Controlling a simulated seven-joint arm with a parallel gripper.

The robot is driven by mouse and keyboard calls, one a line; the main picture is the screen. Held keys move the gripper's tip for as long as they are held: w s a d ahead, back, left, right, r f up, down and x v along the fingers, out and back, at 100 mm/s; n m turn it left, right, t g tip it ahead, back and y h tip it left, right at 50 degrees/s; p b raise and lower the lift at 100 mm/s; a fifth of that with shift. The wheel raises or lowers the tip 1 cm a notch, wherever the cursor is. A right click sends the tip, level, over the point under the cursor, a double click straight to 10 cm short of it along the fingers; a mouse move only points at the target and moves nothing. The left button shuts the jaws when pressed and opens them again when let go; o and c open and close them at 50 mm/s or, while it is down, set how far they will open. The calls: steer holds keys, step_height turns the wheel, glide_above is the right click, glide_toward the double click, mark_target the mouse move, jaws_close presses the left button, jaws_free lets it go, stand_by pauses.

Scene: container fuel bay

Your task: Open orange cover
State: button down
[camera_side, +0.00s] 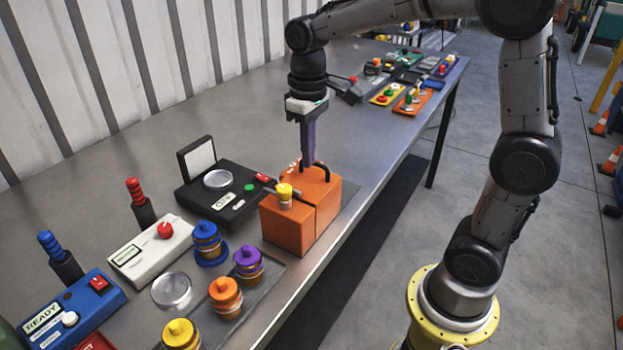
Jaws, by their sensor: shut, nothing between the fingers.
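The orange box (288,232) stands near the table's right edge, with a dark seam between its two blocks. Its orange top (320,188) at the rear carries a black arched handle (321,171). It looks closed, though I cannot tell exactly which panel is the cover. A yellow knob (284,190) on a pale stem stands on the front block. My gripper (308,161) points straight down at the rear of the box, beside or just behind the handle. Its fingers are shut and empty. I cannot tell whether they touch the handle or the box.
A black device (211,217) with a raised flap sits left of the box. A tray (279,270) with several coloured caps lies in front. White (130,262) and blue (50,328) switch boxes stand further left. Coloured panels (412,101) lie far back. Bare table shows behind the box.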

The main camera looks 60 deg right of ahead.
mark_target(310, 181)
steer(key=shift+f, duration=1.55)
steer(key=shift+d, duration=0.15)
steer(key=d, duration=1)
steer(key=shift+d, duration=0.2)
stand_by(0.5)
steer(key=shift+a, duration=0.35)
step_height(310, 181, up, 8)
stand_by(1.0)
steer(key=shift+a, duration=0.1)
